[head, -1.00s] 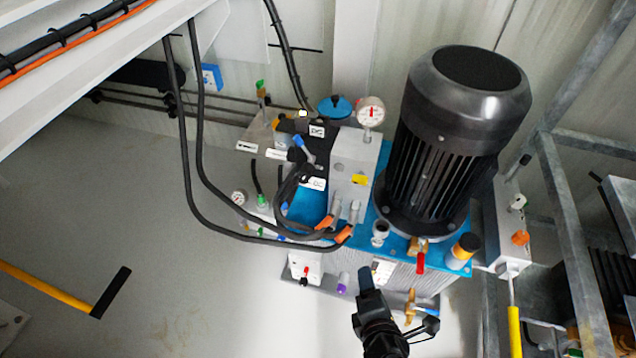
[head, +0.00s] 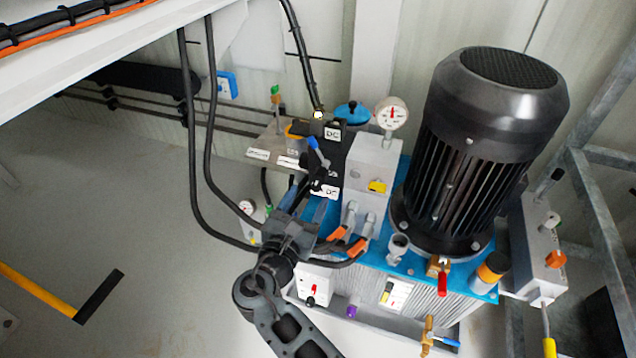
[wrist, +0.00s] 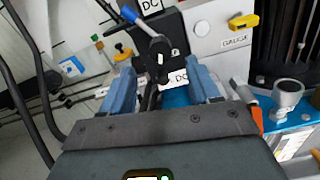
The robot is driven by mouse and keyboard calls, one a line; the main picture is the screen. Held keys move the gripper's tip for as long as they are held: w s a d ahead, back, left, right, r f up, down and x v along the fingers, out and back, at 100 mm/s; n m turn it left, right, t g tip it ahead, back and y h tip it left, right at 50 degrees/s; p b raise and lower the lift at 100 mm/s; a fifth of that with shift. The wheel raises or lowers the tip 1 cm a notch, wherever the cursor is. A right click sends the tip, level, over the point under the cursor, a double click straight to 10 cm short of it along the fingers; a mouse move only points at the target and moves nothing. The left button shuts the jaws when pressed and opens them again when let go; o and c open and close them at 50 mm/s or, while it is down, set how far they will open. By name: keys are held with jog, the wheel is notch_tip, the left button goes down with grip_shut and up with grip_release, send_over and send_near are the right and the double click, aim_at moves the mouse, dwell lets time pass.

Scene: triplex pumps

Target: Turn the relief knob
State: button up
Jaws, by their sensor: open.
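My gripper (head: 308,202) is open and empty over the blue-topped pump unit, beside the valve block. In the wrist view its two blue-grey fingers (wrist: 163,84) stand apart. A black lever with a blue tip (wrist: 140,28) shows beyond and between them; it also shows in the head view (head: 315,148). Labels reading "DC" are beside it. No readable label marks the relief knob, so I cannot tell which control it is. A yellow handle (wrist: 244,22) sits by the "GAUGE" label on the grey block. My wrist hides part of the unit's front left.
The large black motor (head: 487,150) stands right of the block. A pressure gauge (head: 391,114) rises behind it. Black hoses (head: 192,140) hang at the left, and some run close to my gripper. A red-handled valve (head: 441,280) is at the front. Open floor lies left.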

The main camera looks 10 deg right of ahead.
aim_at(318, 182)
jog(key=b+x, duration=0.1)
jog(key=x, duration=0.5)
jog(key=shift+w+d+b, duration=0.25)
jog(key=shift+w+b, duration=0.05)
jog(key=shift+w, duration=0.05)
jog(key=c, duration=1)
jog(key=shift+f, duration=0.1)
jog(key=shift+m, duration=0.4)
